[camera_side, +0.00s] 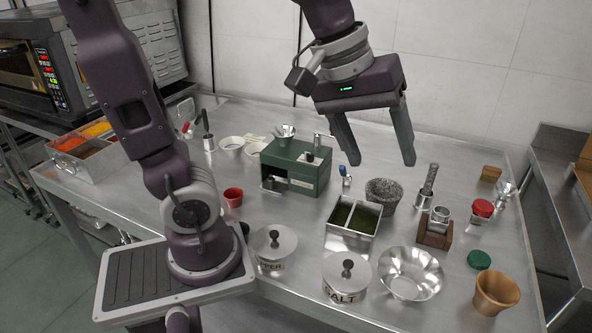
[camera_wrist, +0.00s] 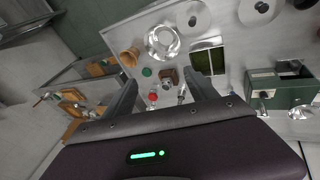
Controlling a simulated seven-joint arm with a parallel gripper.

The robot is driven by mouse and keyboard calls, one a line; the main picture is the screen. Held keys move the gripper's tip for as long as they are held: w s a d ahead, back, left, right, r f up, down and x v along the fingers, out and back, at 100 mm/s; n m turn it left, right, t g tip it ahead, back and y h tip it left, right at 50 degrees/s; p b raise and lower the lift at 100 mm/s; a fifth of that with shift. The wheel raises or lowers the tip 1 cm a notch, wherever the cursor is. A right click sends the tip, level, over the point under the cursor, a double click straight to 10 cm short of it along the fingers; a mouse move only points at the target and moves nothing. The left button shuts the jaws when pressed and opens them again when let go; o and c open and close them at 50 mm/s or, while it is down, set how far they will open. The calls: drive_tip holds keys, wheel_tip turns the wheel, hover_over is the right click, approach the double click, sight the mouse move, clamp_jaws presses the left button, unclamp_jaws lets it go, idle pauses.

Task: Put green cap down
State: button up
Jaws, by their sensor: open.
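The green cap (camera_side: 479,260) lies flat on the steel table, between the metal bowl and the tan wooden cup. It also shows in the wrist view (camera_wrist: 147,72) as a small green disc. My gripper (camera_side: 378,158) is open and empty, well above the table and to the upper left of the cap in the side view. In the wrist view its two fingers (camera_wrist: 160,88) stand wide apart with nothing between them.
Near the cap are a metal bowl (camera_side: 410,275), a tan cup (camera_side: 496,293), a red-lidded jar (camera_side: 481,210) and a wooden block with a metal cup (camera_side: 434,232). A green box (camera_side: 296,168) stands further left. Pots labelled PEPPER (camera_side: 274,246) and SALT (camera_side: 347,277) stand in front.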

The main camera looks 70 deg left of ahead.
drive_tip(key=s+a+f+m+t+y, duration=0.1)
drive_tip(key=s+a+f+m, duration=0.1)
drive_tip(key=s+m, duration=0.5)
drive_tip(key=s, duration=0.5)
drive_tip(key=shift+a+f+m, duration=0.15)
drive_tip(key=shift+f+m, duration=0.25)
